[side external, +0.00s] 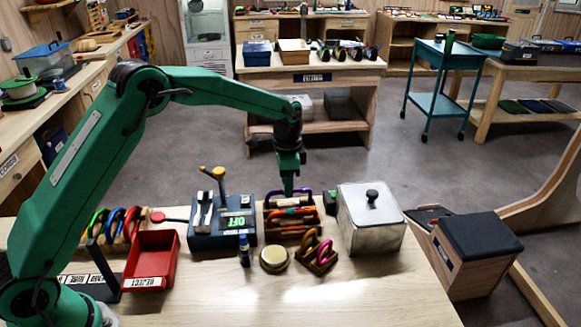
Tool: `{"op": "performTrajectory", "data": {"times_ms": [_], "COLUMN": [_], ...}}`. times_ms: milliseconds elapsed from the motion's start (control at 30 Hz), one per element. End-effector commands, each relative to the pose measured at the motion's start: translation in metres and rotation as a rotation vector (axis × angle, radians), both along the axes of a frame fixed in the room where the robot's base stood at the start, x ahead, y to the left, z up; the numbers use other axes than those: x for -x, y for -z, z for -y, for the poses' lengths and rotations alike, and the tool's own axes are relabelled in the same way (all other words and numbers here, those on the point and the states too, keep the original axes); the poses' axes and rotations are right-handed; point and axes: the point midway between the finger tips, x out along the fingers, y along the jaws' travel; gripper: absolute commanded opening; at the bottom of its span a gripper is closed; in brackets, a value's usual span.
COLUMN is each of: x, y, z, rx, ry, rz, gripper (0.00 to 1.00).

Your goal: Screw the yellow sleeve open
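My gripper (289,190) points down above the rear of a wooden rack (291,234) that holds purple, orange and red gear. Its fingertips are close to the purple piece (302,197); I cannot tell if they touch it. The fingers are too small to show a gap. A small wooden holder (318,265) in front of the rack carries upright carabiner-like loops, one purple-pink (323,248) and one tan-yellow. No yellow sleeve can be made out for certain at this size.
A dark device with a green display (237,222) and yellow-topped lever stands left of the rack. A lidded metal box (371,220) stands right. A small bottle (244,251), a round tin (274,260) and a red reject bin (152,258) are nearby. The front bench is clear.

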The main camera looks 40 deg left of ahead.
Motion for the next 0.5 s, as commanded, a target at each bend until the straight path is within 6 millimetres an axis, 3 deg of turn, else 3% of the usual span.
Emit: {"op": "performTrajectory", "data": {"times_ms": [500], "x": [-0.0029], "y": [0.0015], "z": [-0.0033], "rx": [0.000], "ry": [-0.001], "rz": [0.000], "gripper": [0.40]}}
